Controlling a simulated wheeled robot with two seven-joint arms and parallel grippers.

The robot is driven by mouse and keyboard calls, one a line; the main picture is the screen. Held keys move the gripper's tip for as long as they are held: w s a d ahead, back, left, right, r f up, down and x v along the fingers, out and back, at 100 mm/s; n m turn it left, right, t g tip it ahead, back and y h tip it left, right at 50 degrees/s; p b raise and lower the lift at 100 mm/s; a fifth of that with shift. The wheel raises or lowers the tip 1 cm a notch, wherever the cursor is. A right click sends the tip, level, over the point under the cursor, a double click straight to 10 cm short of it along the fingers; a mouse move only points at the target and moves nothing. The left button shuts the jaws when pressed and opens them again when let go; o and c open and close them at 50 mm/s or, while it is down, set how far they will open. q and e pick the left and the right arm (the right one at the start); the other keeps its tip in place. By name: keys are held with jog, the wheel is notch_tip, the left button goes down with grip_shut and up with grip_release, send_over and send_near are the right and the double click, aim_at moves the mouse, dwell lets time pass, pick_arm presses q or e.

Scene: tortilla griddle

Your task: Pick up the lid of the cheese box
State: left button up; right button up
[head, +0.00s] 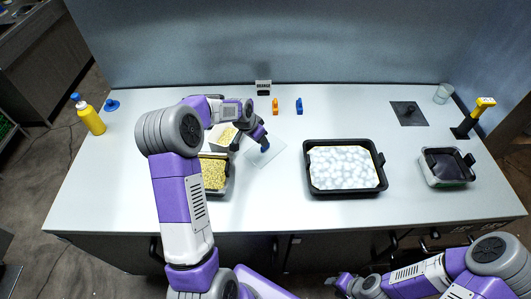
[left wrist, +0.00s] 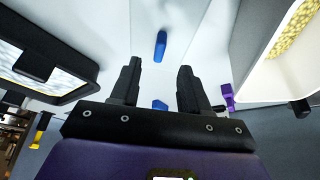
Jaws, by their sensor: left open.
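A thin clear lid (head: 264,156) with a blue handle lies flat on the table, right of a white box (head: 221,138) holding pale yellow bits, which looks like the cheese box. The blue handle (left wrist: 161,45) shows in the left wrist view beyond my fingertips. My left gripper (head: 247,137) is open and empty, low over the left part of the lid. Its two black fingers (left wrist: 157,82) stand apart in the wrist view, with nothing between their tips. My right gripper (head: 337,283) is low at the front, and its jaws are too small to judge.
A black tray of yellow grains (head: 229,186) is partly hidden by my left arm. A black tray with white contents (head: 309,184) lies right of the lid. Orange (head: 275,106) and blue (head: 299,106) pieces stand behind. A yellow bottle (head: 91,117) stands far left.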

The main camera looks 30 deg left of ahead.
pick_arm(q)
jog(key=x, duration=0.7)
jog(key=shift+w+d+r, duration=0.1)
jog(key=shift+w, duration=0.25)
jog(key=shift+c, duration=0.3)
grip_shut()
